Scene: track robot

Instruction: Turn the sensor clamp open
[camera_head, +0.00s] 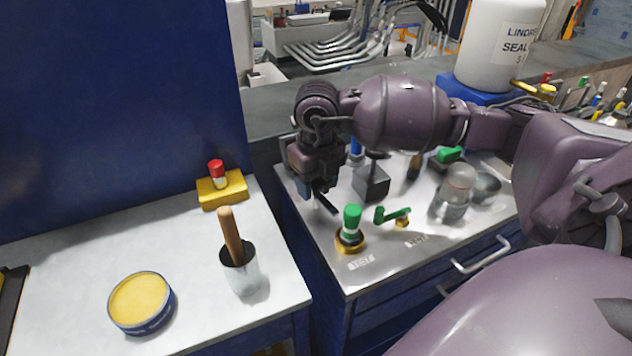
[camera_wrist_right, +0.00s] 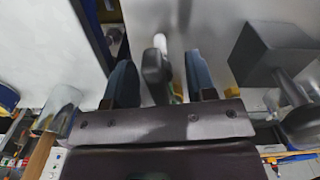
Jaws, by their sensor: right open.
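My right gripper (camera_head: 318,200) is open and points down over the left part of the metal cabinet top (camera_head: 345,277). In the right wrist view, its two fingers stand apart, and a grey rounded piece with a pale end (camera_wrist_right: 155,68) shows between them. I cannot tell whether this piece is the sensor clamp or whether a finger touches it. Just in front, a green-capped fitting (camera_head: 352,216) stands on a yellow ring base. To its right is a green lever (camera_head: 395,215) on a brass fitting (camera_head: 402,223). My left gripper is not in view.
Left, across a gap, the white table holds a metal cup with a wooden handle (camera_head: 243,272), a yellow tin (camera_head: 140,300) and a yellow block with a red knob (camera_head: 222,190).

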